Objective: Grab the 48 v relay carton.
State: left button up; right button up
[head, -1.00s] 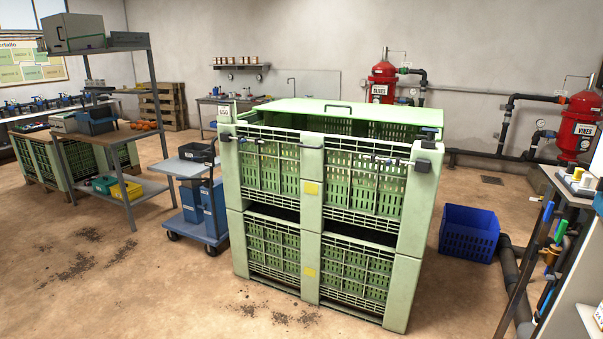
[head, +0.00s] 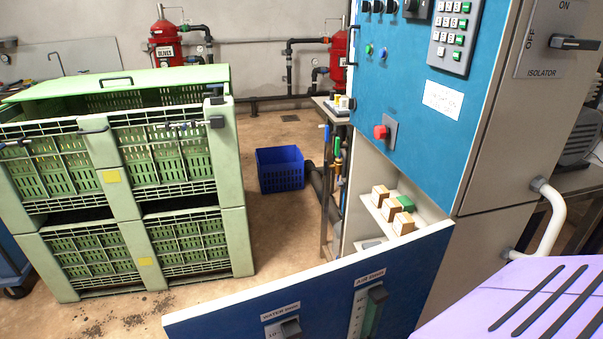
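Several small cartons stand on a white shelf (head: 372,203) inside the open lower part of a blue control cabinet (head: 418,100), right of centre. A tan and white carton (head: 380,195) is at the back, a second tan carton (head: 391,210) is in the middle, and a third (head: 402,223) is at the front. A green-topped carton (head: 406,203) stands beside them on the right. Their labels are too small to read, so I cannot tell which is the 48 V relay carton. Neither of my grippers is in view.
A blue panel (head: 240,312) with switches juts across the front, below the shelf. Green stacked crates (head: 130,225) stand at the left, a blue basket (head: 280,169) behind. A purple slotted surface (head: 480,315) fills the lower right corner.

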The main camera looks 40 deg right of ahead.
aim_at(403, 224)
jog(key=z, duration=1.45)
jog(key=j+z, duration=0.3)
jog(key=j, duration=0.2)
jog(key=j+z, duration=0.3)
jog(key=j, duration=0.2)
jog(key=i+j+z, duration=0.2)
jog(key=i+j, duration=0.05)
jog(key=j, duration=0.05)
